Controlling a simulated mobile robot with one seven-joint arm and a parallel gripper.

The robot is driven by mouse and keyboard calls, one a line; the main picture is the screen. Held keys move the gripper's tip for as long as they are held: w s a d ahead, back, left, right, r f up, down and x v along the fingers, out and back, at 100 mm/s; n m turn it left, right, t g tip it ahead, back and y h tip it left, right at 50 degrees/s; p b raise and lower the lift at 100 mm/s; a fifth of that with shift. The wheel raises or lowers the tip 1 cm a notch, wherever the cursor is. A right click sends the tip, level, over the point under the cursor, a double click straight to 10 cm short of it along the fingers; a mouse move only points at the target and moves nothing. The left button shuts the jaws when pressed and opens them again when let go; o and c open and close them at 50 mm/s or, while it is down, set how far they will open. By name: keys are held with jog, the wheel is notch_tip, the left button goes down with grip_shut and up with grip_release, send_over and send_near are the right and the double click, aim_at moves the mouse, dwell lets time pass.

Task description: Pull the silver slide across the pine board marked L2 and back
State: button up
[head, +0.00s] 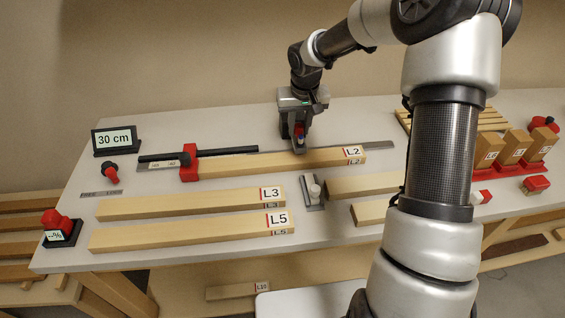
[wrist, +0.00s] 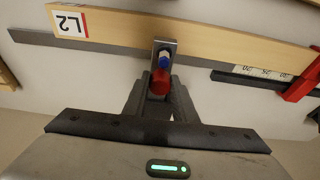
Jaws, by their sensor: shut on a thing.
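The pine board marked L2 (head: 330,160) lies along the back of the bench and crosses the top of the wrist view (wrist: 210,30). A silver slide (wrist: 165,46) with a blue collar and a red knob (wrist: 160,82) sits at the board's rail-side edge. My gripper (wrist: 158,90) is shut on the red knob. In the head view my gripper (head: 298,132) points down at the board, between its middle and its L2-marked end. The slide is mostly hidden by the fingers there.
A grey metal rail (wrist: 110,48) runs along the board. A red stop (head: 189,163) with a scale (head: 162,165) stands at the board's left end. Boards L3 (head: 180,203) and L5 (head: 180,233) lie in front. A display (head: 115,140) reads 30 cm.

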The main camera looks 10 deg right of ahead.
jog(key=shift+s+b, duration=0.4)
jog(key=shift+s, duration=2.45)
jog(key=shift+w, duration=0.15)
jog(key=shift+w+p, duration=0.5)
jog(key=shift+w, duration=3.75)
jog(key=o, duration=0.9)
